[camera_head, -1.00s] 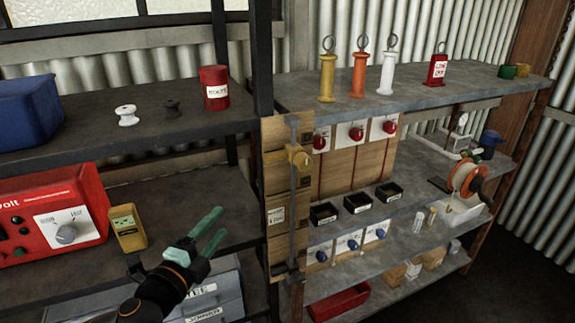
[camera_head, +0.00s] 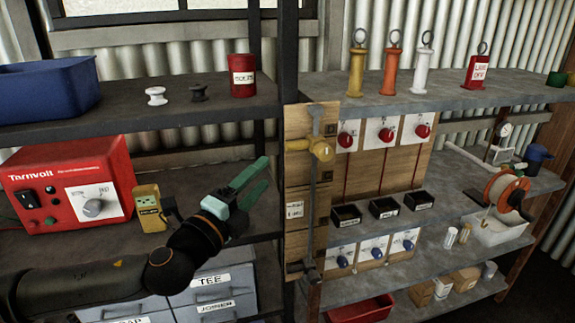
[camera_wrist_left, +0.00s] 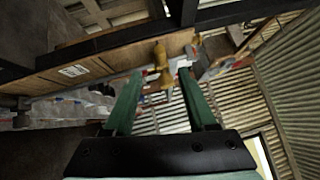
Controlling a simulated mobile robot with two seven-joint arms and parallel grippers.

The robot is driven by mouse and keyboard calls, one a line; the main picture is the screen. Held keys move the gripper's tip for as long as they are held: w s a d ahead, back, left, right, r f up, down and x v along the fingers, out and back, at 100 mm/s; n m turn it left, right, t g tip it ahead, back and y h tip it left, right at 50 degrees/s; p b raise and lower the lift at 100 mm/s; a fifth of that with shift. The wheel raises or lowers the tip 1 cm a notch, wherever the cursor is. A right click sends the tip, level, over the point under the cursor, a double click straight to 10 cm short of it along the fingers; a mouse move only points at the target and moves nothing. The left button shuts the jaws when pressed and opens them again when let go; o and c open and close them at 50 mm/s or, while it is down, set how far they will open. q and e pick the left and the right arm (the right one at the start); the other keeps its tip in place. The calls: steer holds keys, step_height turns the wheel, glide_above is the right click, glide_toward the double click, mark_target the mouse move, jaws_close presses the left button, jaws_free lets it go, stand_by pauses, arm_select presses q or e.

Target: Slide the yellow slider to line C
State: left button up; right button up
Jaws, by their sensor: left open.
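The yellow slider (camera_head: 321,149) sits high on a vertical metal rail (camera_head: 313,205) fixed to a wooden board (camera_head: 297,180) at the shelf post. A small label is on the board, too small to read. My left gripper (camera_head: 267,172) is open and empty, left of the board and a little below the slider's height, apart from it. In the left wrist view the open fingers (camera_wrist_left: 158,82) point toward the board, and the yellow slider (camera_wrist_left: 160,62) shows between and beyond the fingertips. My right gripper is not in view.
A red Tarnvolt unit (camera_head: 75,183) and a yellow meter (camera_head: 149,207) stand on the left shelf, near my left arm. Grey drawers (camera_head: 210,293) lie below. Red knobs (camera_head: 386,135) and black trays (camera_head: 384,207) are right of the board.

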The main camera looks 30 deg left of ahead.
mark_target(289, 149)
arm_select(q)
steer(key=w, duration=0.2)
steer(key=w+r, duration=0.1)
steer(key=w, duration=0.2)
steer(key=shift+w+a+b, duration=0.1)
steer(key=shift+w+b, duration=0.15)
steer(key=shift+b, duration=0.15)
steer(key=w, duration=0.1)
steer(key=w+p, duration=0.1)
steer(key=shift+w+a+r, duration=0.1)
steer(key=shift+w+r, duration=0.15)
steer(key=shift+w, duration=0.1)
steer(key=shift+w+p, duration=0.3)
steer(key=shift+w, duration=0.75)
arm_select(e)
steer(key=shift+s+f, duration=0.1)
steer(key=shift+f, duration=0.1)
arm_select(q)
steer(key=shift+a, duration=0.1)
jaws_close()
